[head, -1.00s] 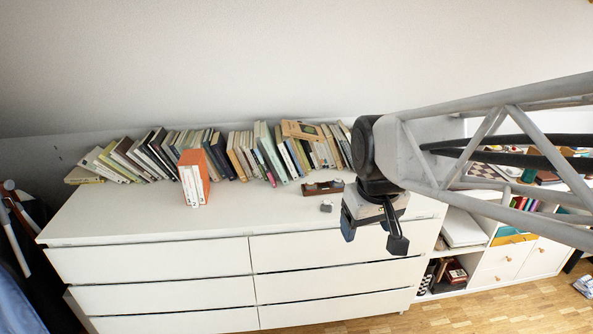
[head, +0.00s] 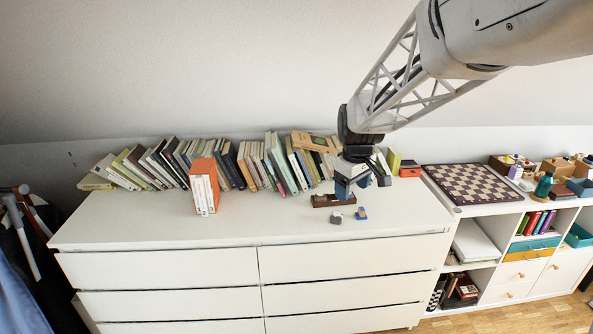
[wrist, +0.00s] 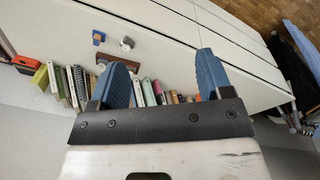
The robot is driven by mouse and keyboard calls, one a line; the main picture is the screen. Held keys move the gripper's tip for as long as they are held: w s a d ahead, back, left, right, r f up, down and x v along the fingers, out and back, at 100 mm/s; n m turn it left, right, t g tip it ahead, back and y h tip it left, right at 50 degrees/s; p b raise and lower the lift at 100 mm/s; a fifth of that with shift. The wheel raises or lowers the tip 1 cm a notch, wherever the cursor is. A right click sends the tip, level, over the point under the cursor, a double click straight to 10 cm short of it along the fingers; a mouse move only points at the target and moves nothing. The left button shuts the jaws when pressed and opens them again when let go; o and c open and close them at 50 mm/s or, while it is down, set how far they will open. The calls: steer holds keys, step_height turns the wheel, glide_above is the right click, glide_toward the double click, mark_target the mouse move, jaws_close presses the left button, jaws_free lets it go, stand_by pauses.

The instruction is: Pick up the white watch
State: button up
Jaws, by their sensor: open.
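A small pale grey-white object (head: 336,218), which looks like the white watch, lies on top of the white dresser (head: 130,228). It also shows in the wrist view (wrist: 127,43), beyond my fingertips and left of the gap between them. Its fine detail is too small to make out. My gripper (head: 363,187) is open and empty, and appears above the dresser's right part, up and right of the watch in the head view. Both blue fingers show spread apart in the wrist view (wrist: 163,62).
A small blue and orange object (head: 361,213) lies just right of the watch. A brown holder (head: 333,201) sits behind it. A row of books (head: 225,165) lines the wall, and an orange-backed group (head: 204,187) stands forward. The dresser's front strip is clear.

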steer(key=w+d+f+n, duration=0.1)
steer(key=w+f+n, duration=0.1)
steer(key=w+f, duration=0.35)
steer(key=w+d+f+n, duration=0.1)
steer(key=w+f, duration=0.2)
steer(key=w, duration=0.5)
steer(key=n+g, duration=0.1)
steer(key=n, duration=0.2)
glide_above(337, 213)
steer(key=f, duration=1.3)
steer(key=shift+s+f, duration=0.25)
steer(key=shift+s, duration=0.05)
steer(key=shift+w+f, duration=0.2)
steer(key=shift+f, duration=0.1)
steer(key=shift+f, duration=1.3)
steer(key=shift+f, duration=2.6)
steer(key=shift+c, duration=0.3)
